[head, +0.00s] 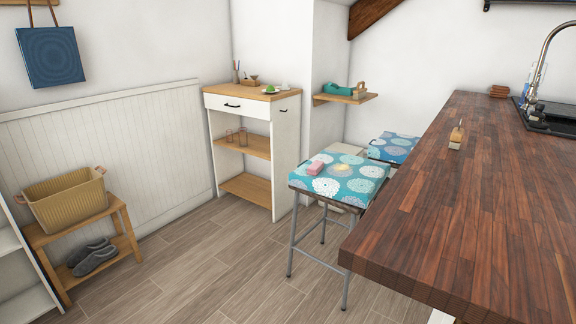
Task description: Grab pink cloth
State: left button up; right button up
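A small pink item (315,168), which looks like a folded cloth, lies on the teal patterned seat of a stool (334,186) near the middle of the head view. It sits toward the left part of the seat. A small pale yellow item (342,168) lies to its right on the same seat, apart from it. Neither of my grippers shows in the head view.
A wooden counter (470,200) with a sink (545,117) fills the right, close beside the stool. A second stool (393,147) stands behind. A white cabinet (283,152) stands at the back. A low bench (118,225) holds a basket (65,198) at left. Floor before the stool is clear.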

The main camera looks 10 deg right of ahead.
aim_at(316, 167)
jog(key=i+j+z, duration=0.1)
jog(key=i+j, duration=0.5)
jog(key=i+j+z, duration=0.1)
jog(key=i+j, duration=0.45)
jog(key=j, duration=0.25)
